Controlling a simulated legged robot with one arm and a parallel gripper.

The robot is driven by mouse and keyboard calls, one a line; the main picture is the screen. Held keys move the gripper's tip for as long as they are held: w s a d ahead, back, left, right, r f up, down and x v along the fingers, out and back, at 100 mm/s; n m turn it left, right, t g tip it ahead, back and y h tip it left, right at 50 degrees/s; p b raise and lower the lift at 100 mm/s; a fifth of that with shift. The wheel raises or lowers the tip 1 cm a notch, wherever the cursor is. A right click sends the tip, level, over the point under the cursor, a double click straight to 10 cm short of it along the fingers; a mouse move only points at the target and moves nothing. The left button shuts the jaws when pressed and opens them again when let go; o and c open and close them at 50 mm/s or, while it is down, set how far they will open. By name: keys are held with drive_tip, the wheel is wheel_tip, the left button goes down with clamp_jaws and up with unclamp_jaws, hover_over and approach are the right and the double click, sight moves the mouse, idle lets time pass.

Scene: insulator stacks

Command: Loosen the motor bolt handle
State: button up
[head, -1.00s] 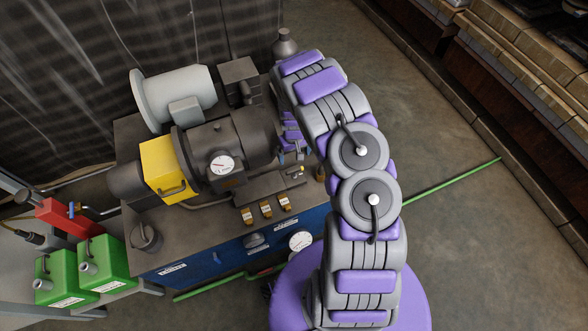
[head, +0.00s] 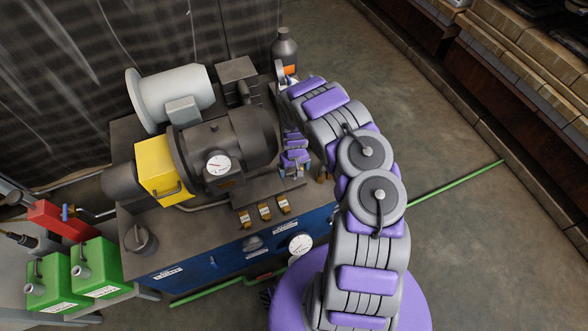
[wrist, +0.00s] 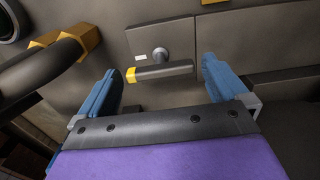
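A grey bar handle with a yellow tip (wrist: 163,73) sits on a round bolt stub on a flat dark plate in the wrist view. My gripper (wrist: 158,80) is open, with one blue finger left of the handle and one to its right. The handle lies in the gap between the fingers, with no contact visible. In the head view my gripper (head: 294,167) is at the right end of the bench, beside the dark motor (head: 238,142). My gripper and wrist hide the handle there.
A blue-fronted bench (head: 200,268) carries the motor, a yellow box (head: 157,168) and a gauge (head: 219,165). A dark bottle (head: 285,50) stands behind my arm. A thick pipe with brass fittings (wrist: 45,68) is close left of my fingers.

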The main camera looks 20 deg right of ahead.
drive_tip(key=c, duration=0.9)
drive_tip(key=shift+r+p, duration=0.1)
drive_tip(key=shift+p, duration=0.35)
drive_tip(key=n+p, duration=0.4)
drive_tip(key=shift+r+p, duration=0.15)
drive_tip(key=shift+p, duration=0.2)
drive_tip(key=n+p, duration=0.8)
drive_tip(key=n, duration=0.2)
drive_tip(key=n+p, duration=0.1)
drive_tip(key=n, duration=0.3)
drive_tip(key=shift+w+n, duration=0.1)
drive_tip(key=shift+n, duration=0.2)
drive_tip(key=shift+f, duration=0.2)
